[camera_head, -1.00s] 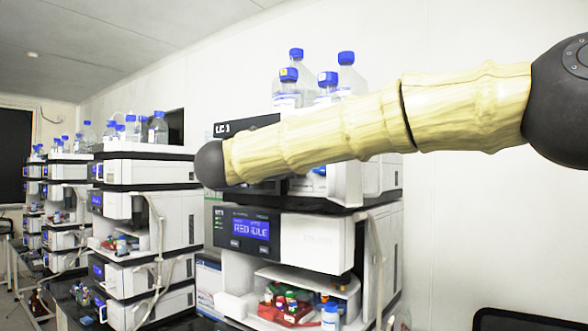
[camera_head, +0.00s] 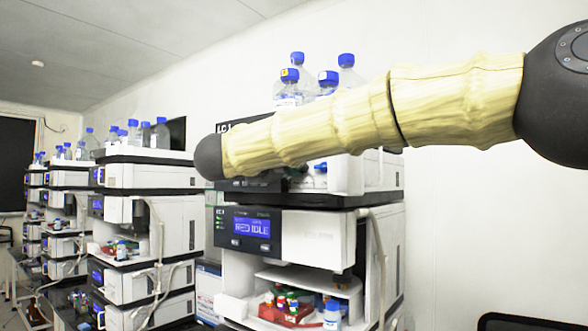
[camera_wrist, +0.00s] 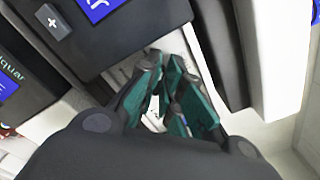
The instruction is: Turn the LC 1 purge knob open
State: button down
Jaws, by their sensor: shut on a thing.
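The LC 1 stack (camera_head: 320,238) stands in the middle of the head view, with its screen reading "IDLE". My arm crosses in front of its upper part and hides much of it, and my gripper does not show there. In the wrist view my gripper (camera_wrist: 167,88), with dark fingers and teal pads, is closed in against a light instrument face. A small pale grey piece, seemingly the purge knob (camera_wrist: 174,108), shows between the pads. The fingers cover most of it, so its turn angle cannot be told.
Blue-capped bottles (camera_head: 328,84) stand on top of the stack behind my arm. A red tray (camera_head: 285,312) with small vials sits low in it. In the wrist view a dark module (camera_wrist: 125,35) lies close to the fingers. More stacks (camera_head: 150,230) stand at the left.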

jog(key=shift+a+f+n+p, duration=0.15)
jog(key=shift+n+p, duration=0.25)
jog(key=shift+n, duration=1.35)
jog(key=shift+f+n+p, duration=0.1)
jog(key=shift+n+p, duration=0.25)
jog(key=shift+n, duration=1.4)
jog(key=c, duration=1.6)
grip_release()
jog(key=v, duration=1.2)
